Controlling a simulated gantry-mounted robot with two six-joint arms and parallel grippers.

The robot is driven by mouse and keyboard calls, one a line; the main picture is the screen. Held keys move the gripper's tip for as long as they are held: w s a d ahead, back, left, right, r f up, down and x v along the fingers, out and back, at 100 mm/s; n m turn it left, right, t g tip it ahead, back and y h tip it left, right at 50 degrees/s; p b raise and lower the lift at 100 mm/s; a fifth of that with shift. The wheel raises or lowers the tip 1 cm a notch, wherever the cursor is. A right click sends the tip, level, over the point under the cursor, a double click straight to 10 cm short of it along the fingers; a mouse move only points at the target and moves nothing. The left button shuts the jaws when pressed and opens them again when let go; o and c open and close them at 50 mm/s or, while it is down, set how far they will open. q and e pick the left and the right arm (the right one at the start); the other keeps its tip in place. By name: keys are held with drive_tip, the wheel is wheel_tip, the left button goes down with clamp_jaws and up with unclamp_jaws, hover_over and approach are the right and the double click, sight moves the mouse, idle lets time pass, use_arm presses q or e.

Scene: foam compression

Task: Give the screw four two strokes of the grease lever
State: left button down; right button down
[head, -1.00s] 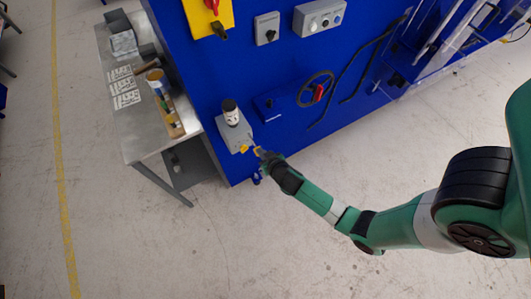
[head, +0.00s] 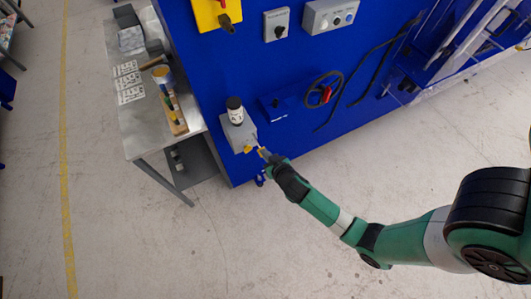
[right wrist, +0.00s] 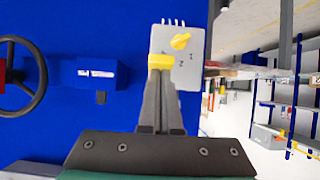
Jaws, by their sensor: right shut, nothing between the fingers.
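The greaser is a grey box (head: 240,134) on the blue machine wall, with a white, dark-capped canister (head: 235,111) on top. The right wrist view shows the box face (right wrist: 190,78) with a yellow pointer knob (right wrist: 181,41) and small number marks, too small to read surely. A yellow lever piece (right wrist: 161,60) lies across the tips of my right gripper (right wrist: 161,72). The fingers are shut with nothing between them. I cannot tell whether they touch the lever. In the head view my right gripper (head: 264,154) is at the box's lower right. My left gripper is not in view.
A metal bench (head: 140,140) with printed sheets and a wooden block stands left of the wall. A handwheel (head: 322,90) and blue box (head: 278,104) are on the wall to the right. Open concrete floor lies in front.

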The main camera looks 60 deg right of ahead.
drive_tip(key=s+a+r+p, duration=0.4)
drive_tip(key=s+r, duration=0.3)
drive_tip(key=r, duration=0.2)
drive_tip(key=shift+s+a+r+p, duration=0.15)
drive_tip(key=shift+a+r+p, duration=0.15)
drive_tip(key=shift+a, duration=0.4)
idle(0.3)
